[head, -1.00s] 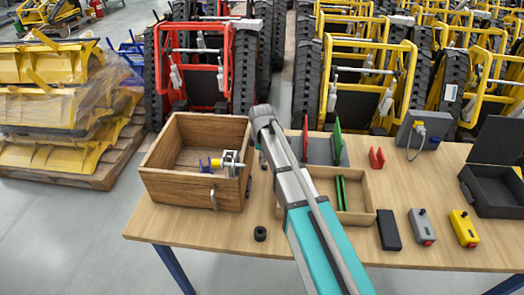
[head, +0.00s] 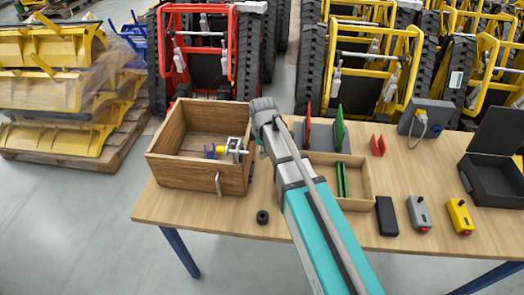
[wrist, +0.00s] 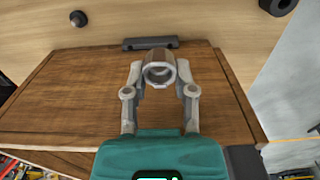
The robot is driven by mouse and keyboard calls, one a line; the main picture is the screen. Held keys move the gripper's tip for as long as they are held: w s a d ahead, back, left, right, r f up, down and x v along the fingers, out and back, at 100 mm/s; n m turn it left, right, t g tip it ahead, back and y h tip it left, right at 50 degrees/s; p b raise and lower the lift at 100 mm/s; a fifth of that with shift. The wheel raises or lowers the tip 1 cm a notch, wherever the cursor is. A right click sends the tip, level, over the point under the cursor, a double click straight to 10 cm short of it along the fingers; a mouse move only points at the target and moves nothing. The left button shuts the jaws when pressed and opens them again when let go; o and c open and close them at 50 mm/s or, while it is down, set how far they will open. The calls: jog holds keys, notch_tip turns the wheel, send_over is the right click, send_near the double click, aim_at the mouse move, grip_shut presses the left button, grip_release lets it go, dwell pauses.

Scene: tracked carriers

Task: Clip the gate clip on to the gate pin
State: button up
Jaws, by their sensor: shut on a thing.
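My gripper (wrist: 160,92) shows in the wrist view with its two grey fingers shut on a short, hollow, grey-brown cylindrical piece, which I take to be the gate clip (wrist: 160,70). Its open round end faces the camera. Behind it is a dark wooden panel; I cannot tell how far away.
A shallow tray (head: 362,187) with green strips, a black block (head: 386,216), two handsets (head: 420,214) and an open dark case (head: 500,185) stand to the right. Tracked carriers stand behind.

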jog(key=shift+o, duration=0.6)
grip_shut()
notch_tip(320, 180, up, 16)
jog(key=p, duration=1.6)
